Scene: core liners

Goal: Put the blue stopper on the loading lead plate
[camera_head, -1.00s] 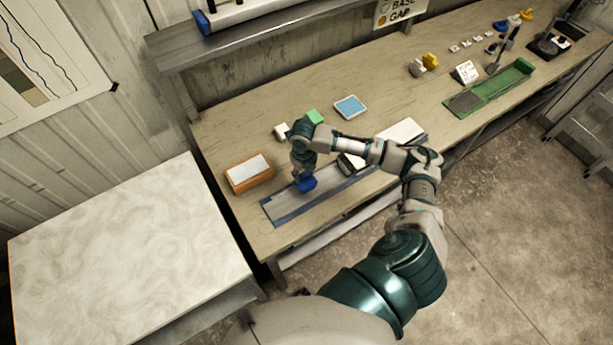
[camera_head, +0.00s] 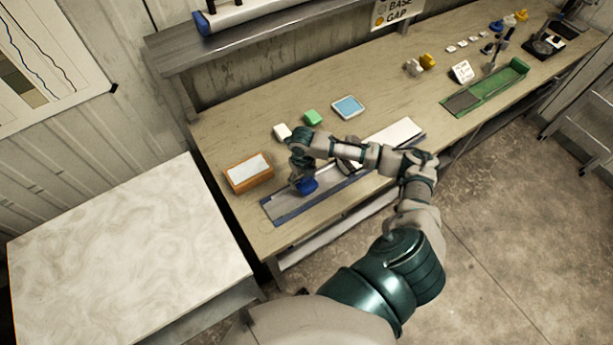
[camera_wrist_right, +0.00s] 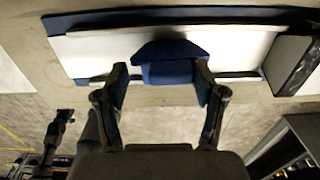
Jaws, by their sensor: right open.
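The blue stopper (camera_head: 308,186) sits on the long, low, blue-edged tray (camera_head: 283,205) near the bench's front edge, toward the tray's left part. My right gripper (camera_head: 304,181) is directly over it. In the right wrist view the stopper (camera_wrist_right: 170,72) lies between the two spread fingers of the open right gripper (camera_wrist_right: 161,75), over the pale strip of the tray (camera_wrist_right: 105,48). Whether the fingers touch it is hard to tell. No part is labelled as the loading lead plate, so I cannot tell exactly which surface that is. My left gripper is out of view.
An orange box with a white top (camera_head: 249,173) stands left of the tray. A white block (camera_head: 282,132), a green block (camera_head: 313,118) and a light-blue pad (camera_head: 348,107) lie behind. A dark block (camera_wrist_right: 292,65) stands on the tray. A green tray (camera_head: 487,88) is farther right.

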